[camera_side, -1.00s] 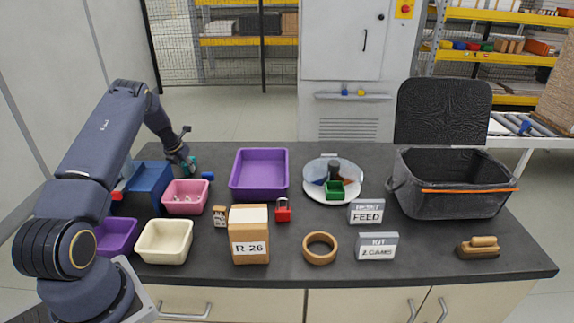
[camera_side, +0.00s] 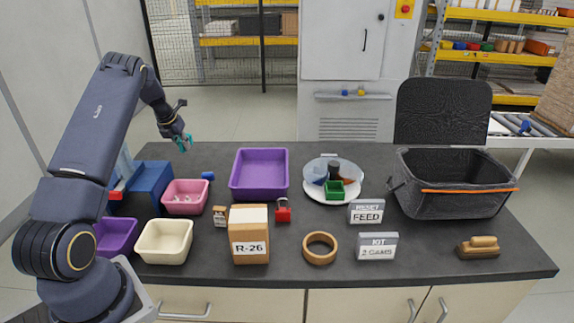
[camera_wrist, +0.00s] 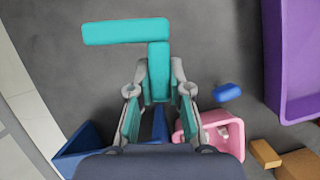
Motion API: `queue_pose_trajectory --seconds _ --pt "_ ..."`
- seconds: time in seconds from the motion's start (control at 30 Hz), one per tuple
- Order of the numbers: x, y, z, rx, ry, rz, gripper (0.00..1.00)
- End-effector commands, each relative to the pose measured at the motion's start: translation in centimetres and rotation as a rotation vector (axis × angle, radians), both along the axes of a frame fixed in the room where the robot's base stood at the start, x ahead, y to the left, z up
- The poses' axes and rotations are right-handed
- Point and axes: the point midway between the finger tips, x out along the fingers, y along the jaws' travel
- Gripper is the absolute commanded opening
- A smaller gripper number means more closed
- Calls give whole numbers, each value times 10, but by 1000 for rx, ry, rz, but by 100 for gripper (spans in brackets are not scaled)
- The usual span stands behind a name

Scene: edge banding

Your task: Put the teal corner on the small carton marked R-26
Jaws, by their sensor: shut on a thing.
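My gripper (camera_side: 183,141) is raised above the back left of the table. In the wrist view my gripper (camera_wrist: 160,90) is shut on the teal corner (camera_wrist: 127,31), an L-shaped piece whose long arm sticks out ahead of the fingers. The teal corner also shows small at the fingertips in the side view (camera_side: 187,136). The small carton marked R-26 (camera_side: 249,247) stands upright at the front of the table, a brown box with a pale top and a white label. My gripper is well behind it and to its left. No corner shows on the carton.
A blue bin (camera_side: 152,183) stands at left.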

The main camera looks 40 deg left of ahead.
Motion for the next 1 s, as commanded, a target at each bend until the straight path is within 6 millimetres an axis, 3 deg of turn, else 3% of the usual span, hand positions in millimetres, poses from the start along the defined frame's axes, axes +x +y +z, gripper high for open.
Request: queue_pose_trajectory --seconds 0.17,0.37,0.5,0.67,0.8,1.0 --pt "-2 -43 47 1 -5 -147 0" --pt "-21 -139 109 2 -6 -476 0" --pt "-48 -212 142 3 -5 -734 0" --pt "-91 -295 166 3 -4 -1039 0" --pt "-137 -360 174 4 -3 -1305 0" --pt "-196 -422 170 3 0 -1598 0"
